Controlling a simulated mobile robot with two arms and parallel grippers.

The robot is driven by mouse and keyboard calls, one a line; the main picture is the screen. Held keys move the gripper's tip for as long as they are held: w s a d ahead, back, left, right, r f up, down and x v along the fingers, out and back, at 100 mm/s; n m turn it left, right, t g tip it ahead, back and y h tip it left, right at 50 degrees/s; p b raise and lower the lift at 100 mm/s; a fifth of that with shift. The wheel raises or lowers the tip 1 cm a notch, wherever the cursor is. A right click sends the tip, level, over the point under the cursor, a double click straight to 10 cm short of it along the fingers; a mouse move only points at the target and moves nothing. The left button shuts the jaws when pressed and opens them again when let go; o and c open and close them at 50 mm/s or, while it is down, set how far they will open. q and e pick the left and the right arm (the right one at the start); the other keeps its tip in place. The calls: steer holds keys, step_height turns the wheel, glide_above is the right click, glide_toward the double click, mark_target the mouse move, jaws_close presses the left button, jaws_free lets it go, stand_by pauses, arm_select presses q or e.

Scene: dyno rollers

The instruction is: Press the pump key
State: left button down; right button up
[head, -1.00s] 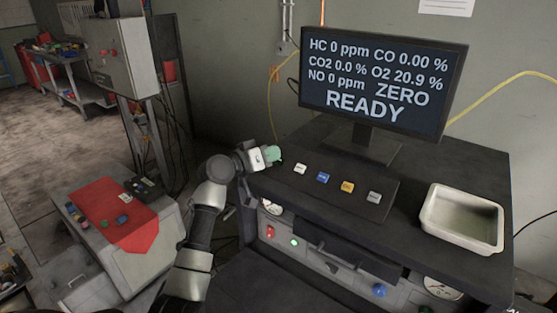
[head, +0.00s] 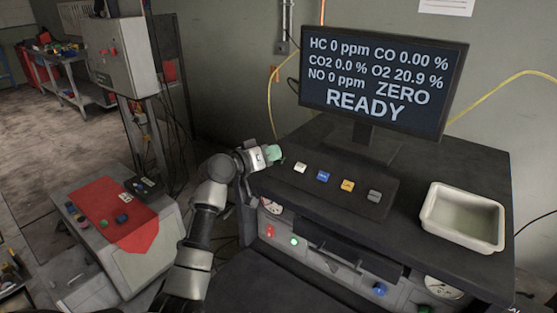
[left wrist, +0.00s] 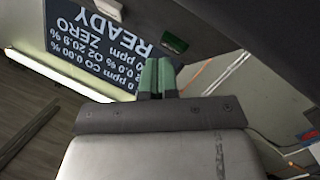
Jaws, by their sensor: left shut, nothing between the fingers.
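A dark key panel on the console (head: 330,205) bears a white key (head: 300,167), a blue key (head: 323,176), an orange key (head: 347,185) and a grey key (head: 374,196). Their labels are too small to read, so I cannot tell which is the pump key. My left gripper (head: 273,153) has green fingertips and is shut and empty. It is just left of the white key, near the panel's left end, apart from the keys. Its closed fingers also show in the left wrist view (left wrist: 157,76). My right gripper is not in view.
A monitor (head: 383,85) reading READY stands behind the keys. A white tray (head: 462,217) sits at the console's right. Below are a lit green button (head: 294,241) and gauges. A grey cabinet with a red cloth (head: 135,238) stands at left.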

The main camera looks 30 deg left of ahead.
arm_select(q)
steer(key=shift+w+f, duration=0.2)
steer(key=shift+f, duration=0.05)
stand_by(0.3)
steer(key=shift+r, duration=0.15)
steer(key=shift+s+r, duration=0.25)
steer(key=shift+s, duration=0.1)
steer(key=shift+s+r+p, duration=0.15)
steer(key=shift+r+p, duration=0.3)
steer(key=shift+p, duration=0.1)
steer(key=s+r+p, duration=0.1)
steer(key=r, duration=0.1)
steer(key=s+r+p, duration=0.1)
steer(key=s+p, duration=0.1)
steer(key=shift+s+a+r, duration=0.2)
steer(key=shift+s+r, duration=0.05)
steer(key=shift+r, duration=0.1)
